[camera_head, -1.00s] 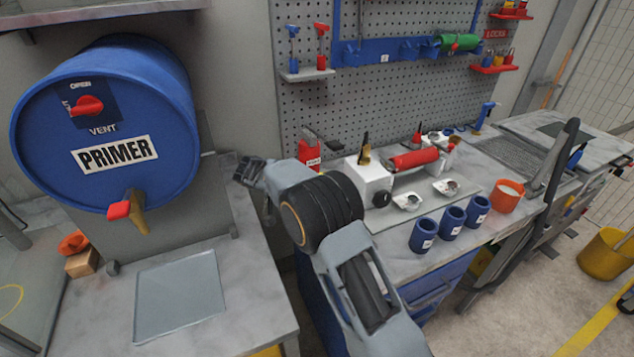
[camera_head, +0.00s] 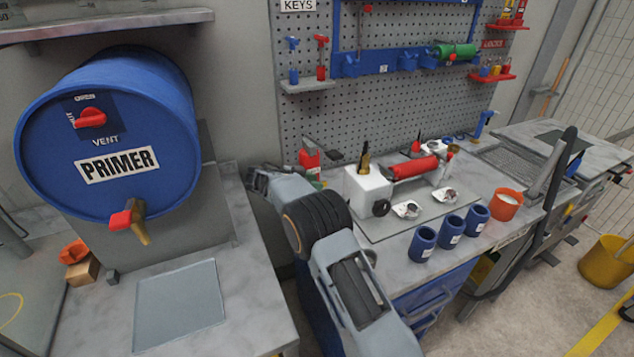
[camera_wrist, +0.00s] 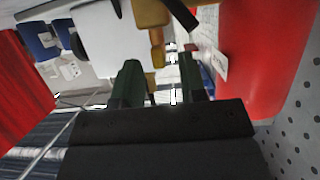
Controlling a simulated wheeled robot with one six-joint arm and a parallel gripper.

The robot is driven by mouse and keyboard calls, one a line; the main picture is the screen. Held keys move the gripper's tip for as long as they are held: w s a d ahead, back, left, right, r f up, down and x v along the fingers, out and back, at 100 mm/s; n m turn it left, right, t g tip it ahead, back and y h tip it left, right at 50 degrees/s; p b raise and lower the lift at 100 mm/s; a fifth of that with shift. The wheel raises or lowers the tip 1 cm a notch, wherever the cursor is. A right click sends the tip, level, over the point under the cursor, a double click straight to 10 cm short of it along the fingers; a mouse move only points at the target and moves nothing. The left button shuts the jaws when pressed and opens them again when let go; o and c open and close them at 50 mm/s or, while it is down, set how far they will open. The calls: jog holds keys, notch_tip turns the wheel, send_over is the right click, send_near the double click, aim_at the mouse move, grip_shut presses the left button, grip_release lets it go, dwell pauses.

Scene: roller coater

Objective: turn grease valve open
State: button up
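A brass valve with a dark handle stands on the white block (camera_head: 362,190) on the right bench; I take this brass fitting (camera_head: 364,157) for the grease valve. In the wrist view the brass fitting (camera_wrist: 151,14) and its dark handle (camera_wrist: 181,12) are ahead of the fingers, at the top. My gripper (camera_head: 257,180) is left of the white block in the head view. In the wrist view its two dark green fingers (camera_wrist: 161,80) stand apart. Nothing is clearly held between them. Whether a finger touches the brass cannot be told.
A red container (camera_head: 310,161) stands behind the block; a red body (camera_wrist: 262,50) fills the wrist view's right side. A red roller (camera_head: 414,167) and blue cups (camera_head: 450,232) are on the right bench. The blue primer drum (camera_head: 165,140) is on the left, pegboard (camera_head: 400,110) behind.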

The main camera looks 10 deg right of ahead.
jog(key=shift+x, duration=0.9)
grip_shut()
